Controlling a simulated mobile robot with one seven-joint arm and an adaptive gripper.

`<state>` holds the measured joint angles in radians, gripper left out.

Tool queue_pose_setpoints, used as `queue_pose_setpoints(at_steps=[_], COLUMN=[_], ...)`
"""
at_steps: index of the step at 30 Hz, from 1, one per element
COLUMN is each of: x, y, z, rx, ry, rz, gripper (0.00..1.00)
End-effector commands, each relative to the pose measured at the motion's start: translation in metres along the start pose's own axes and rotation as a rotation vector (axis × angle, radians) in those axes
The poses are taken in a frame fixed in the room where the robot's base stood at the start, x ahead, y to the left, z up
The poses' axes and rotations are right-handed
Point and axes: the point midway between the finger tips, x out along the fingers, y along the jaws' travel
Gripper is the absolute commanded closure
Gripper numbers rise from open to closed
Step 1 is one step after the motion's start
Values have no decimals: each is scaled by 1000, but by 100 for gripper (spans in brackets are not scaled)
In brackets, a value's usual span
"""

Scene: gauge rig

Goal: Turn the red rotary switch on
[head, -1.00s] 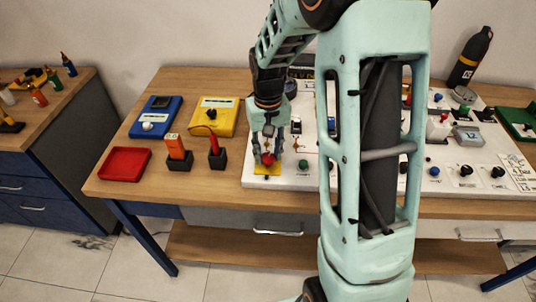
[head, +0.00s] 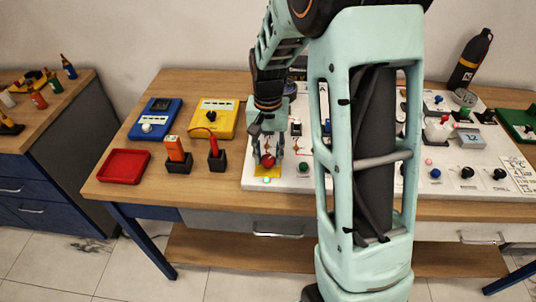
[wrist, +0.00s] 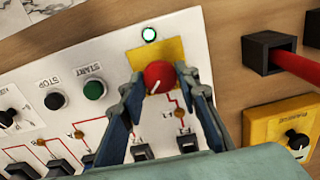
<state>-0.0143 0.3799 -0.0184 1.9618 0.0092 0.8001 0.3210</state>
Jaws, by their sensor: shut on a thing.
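The red rotary switch (wrist: 159,76) is a round red knob with a white pointer line, on a yellow plate (wrist: 172,50) on the white panel (wrist: 60,45). In the wrist view its pointer line slants toward the lower left. In the head view the red switch (head: 267,161) shows at the panel's front left corner. My gripper (wrist: 161,86) is shut on the knob, with one finger on each side. It also shows from above in the head view (head: 268,153). A small lamp (wrist: 149,34) beside the yellow plate glows green-white.
Green START (wrist: 94,90) and black STOP (wrist: 54,101) buttons sit near the switch, with several black switches below. Left of the panel stand a black holder (head: 217,161), an orange device (head: 175,149), a red tray (head: 124,166) and yellow and blue meters (head: 213,117).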

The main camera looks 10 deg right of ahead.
Motion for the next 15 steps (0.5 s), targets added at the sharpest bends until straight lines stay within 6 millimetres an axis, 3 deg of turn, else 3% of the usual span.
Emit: queue_pose_setpoints(at_steps=[5,6,9,15], x=[0,0,0,0], y=[0,0,0,0], z=[0,0,0,0], rx=[2,1,1,0], ry=[-1,-1,-1,0], rz=[0,0,0,0], gripper=[95,66,55,53])
